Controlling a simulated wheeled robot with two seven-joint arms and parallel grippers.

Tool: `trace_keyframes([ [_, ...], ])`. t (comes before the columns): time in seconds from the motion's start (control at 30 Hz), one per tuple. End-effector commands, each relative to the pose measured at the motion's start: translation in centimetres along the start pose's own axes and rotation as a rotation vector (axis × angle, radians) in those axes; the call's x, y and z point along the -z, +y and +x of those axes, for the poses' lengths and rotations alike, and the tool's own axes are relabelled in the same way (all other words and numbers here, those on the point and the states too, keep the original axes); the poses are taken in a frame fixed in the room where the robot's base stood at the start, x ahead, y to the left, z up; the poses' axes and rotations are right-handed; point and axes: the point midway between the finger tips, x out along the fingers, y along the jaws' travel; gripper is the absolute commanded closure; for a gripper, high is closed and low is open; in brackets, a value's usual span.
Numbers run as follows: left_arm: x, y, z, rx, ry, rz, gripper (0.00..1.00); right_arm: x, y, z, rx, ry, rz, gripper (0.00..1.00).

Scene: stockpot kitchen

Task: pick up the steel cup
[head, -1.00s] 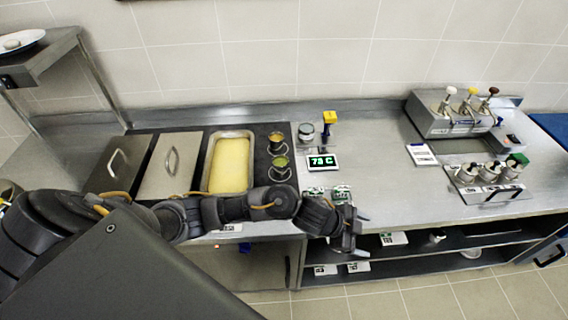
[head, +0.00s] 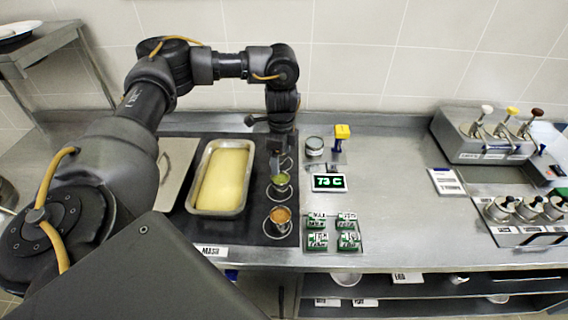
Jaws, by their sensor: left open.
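Small steel cups stand in wire rings on the dark panel right of the yellow pan: one with green contents (head: 280,180) in the middle and one with orange contents (head: 280,216) in front. I cannot tell which is the task's steel cup. My left gripper (head: 282,158) is open and points down at the rearmost ring (head: 289,164), just behind the green cup. The gripper covers most of that ring, so whether a cup stands between its fingers is hidden. My right gripper is not in view.
A pan of yellow mash (head: 223,180) lies left of the cups. A temperature display (head: 329,182), a round tin (head: 314,147) and a yellow-topped stand (head: 341,132) are close on the right. The counter farther right is mostly clear up to the pump dispenser (head: 480,140).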

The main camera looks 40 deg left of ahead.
Motion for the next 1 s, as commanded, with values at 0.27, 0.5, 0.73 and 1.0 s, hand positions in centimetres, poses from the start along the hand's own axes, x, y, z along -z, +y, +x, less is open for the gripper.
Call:
trace_keyframes([
  [0.27,0.1,0.1,3.5,-0.004,0.000,0.002,0.22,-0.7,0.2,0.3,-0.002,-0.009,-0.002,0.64],
  [0.5,0.3,0.0,5.5,0.000,0.002,0.006,0.22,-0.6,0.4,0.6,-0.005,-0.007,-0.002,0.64],
  [0.73,0.2,0.2,6.3,-0.001,0.000,0.007,0.22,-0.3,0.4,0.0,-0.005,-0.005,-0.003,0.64],
  [1.0,0.1,0.6,10.0,0.000,0.001,0.007,0.22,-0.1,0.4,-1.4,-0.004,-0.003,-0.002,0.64],
])
